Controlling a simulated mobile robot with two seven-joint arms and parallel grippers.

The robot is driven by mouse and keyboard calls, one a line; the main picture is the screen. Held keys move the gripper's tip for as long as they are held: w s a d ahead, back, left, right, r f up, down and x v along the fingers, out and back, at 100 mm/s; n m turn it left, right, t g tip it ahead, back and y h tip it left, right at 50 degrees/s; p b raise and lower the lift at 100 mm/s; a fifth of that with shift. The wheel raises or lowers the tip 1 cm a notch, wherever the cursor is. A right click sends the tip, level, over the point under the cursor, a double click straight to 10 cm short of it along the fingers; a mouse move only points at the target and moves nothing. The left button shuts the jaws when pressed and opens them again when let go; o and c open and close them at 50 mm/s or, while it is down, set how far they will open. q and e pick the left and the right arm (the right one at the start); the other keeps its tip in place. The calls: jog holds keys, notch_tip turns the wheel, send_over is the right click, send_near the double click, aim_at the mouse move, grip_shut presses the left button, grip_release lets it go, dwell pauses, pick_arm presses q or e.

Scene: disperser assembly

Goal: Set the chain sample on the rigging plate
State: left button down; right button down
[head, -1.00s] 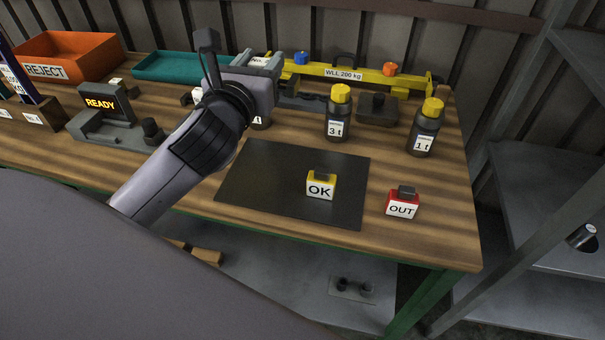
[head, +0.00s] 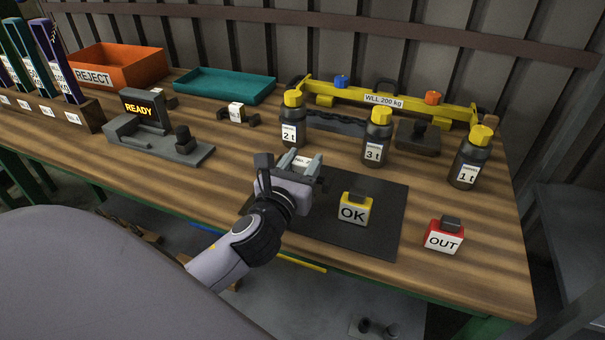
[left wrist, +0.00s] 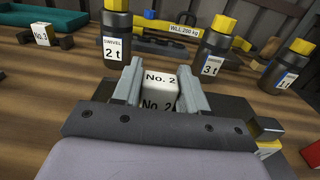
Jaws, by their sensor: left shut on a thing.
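My left gripper (head: 303,170) is shut on a sample with a white "No. 2" label (left wrist: 160,80). The label shows between the fingers (left wrist: 156,88) in the left wrist view; the rest of the sample is mostly hidden. In the head view, the gripper is over the back left part of a flat dark plate (head: 345,238), which appears to be the rigging plate. I cannot tell whether the sample touches it. A yellow "OK" block (head: 355,209) stands on the plate, right of the gripper. My right gripper is not in view.
Bottles marked 2 t (head: 293,122), 3 t (head: 376,140) and 1 t (head: 470,160) stand behind the plate. A red "OUT" block (head: 444,236) is to its right. A "No. 3" sample (head: 236,112), teal tray (head: 224,84) and "READY" device (head: 150,125) are left.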

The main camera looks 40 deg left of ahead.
pick_arm(q)
jog(key=shift+f, duration=0.85)
jog(key=shift+f+b, duration=0.35)
jog(key=shift+f, duration=0.2)
jog(key=c, duration=0.6)
grip_release()
jog(key=shift+r, duration=0.35)
jog(key=shift+r+p, duration=0.45)
jog(key=v, duration=0.3)
jog(key=b+v, duration=0.1)
jog(key=v, duration=0.6)
jog(key=shift+s+f, duration=0.3)
jog(key=shift+s, duration=0.05)
jog(key=shift+s+d+r, duration=0.1)
jog(key=shift+s+d, duration=0.05)
jog(key=shift+s, duration=0.5)
